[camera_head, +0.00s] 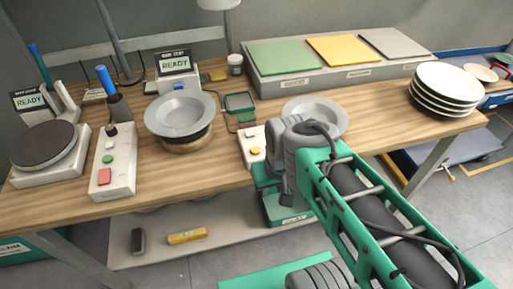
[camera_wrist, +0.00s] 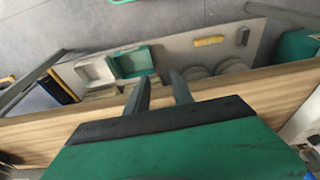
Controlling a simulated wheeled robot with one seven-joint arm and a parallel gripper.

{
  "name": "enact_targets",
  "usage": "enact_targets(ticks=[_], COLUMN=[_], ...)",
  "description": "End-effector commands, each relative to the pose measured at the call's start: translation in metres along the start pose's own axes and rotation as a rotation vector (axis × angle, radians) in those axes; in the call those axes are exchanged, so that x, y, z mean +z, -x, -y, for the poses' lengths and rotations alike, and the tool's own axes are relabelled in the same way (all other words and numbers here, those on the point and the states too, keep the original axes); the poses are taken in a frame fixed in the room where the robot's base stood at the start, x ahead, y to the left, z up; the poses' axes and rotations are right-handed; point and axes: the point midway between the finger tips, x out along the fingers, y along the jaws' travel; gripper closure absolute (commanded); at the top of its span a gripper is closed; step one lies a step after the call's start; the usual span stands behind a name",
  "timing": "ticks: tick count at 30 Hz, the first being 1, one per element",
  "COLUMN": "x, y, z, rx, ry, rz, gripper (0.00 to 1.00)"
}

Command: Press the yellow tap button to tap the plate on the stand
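The yellow tap button (camera_head: 255,150) sits on a white control box (camera_head: 244,141) near the table's front edge, in the head view. The grey plate (camera_head: 181,113) rests on a round wooden stand (camera_head: 188,146) to the left of the box. My gripper shows in the wrist view (camera_wrist: 160,90), its two fingers apart with nothing seen between them. The fingers point over the wooden table edge, toward the lower shelf. In the head view my wrist is just right of the button box and hides part of it; the fingertips cannot be made out clearly there.
A second plate (camera_head: 322,111) lies behind my arm. A box with red and green buttons (camera_head: 113,165) and a dark turntable (camera_head: 44,145) stand left. The lower shelf (camera_head: 155,252) holds small items.

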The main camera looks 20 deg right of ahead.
Motion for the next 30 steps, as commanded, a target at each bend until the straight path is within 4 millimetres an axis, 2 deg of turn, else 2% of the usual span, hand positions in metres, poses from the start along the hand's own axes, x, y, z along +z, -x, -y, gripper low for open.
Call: enact_targets(ticks=[1, 10, 30], x=[0.0000, 0.0000, 0.0000], y=[0.0000, 0.0000, 0.0000], z=[0.0000, 0.0000, 0.0000], rx=[0.000, 0.000, 0.000], ry=[0.000, 0.000, 0.000], rz=[0.000, 0.000, 0.000], gripper=[0.77, 1.00, 1.00])
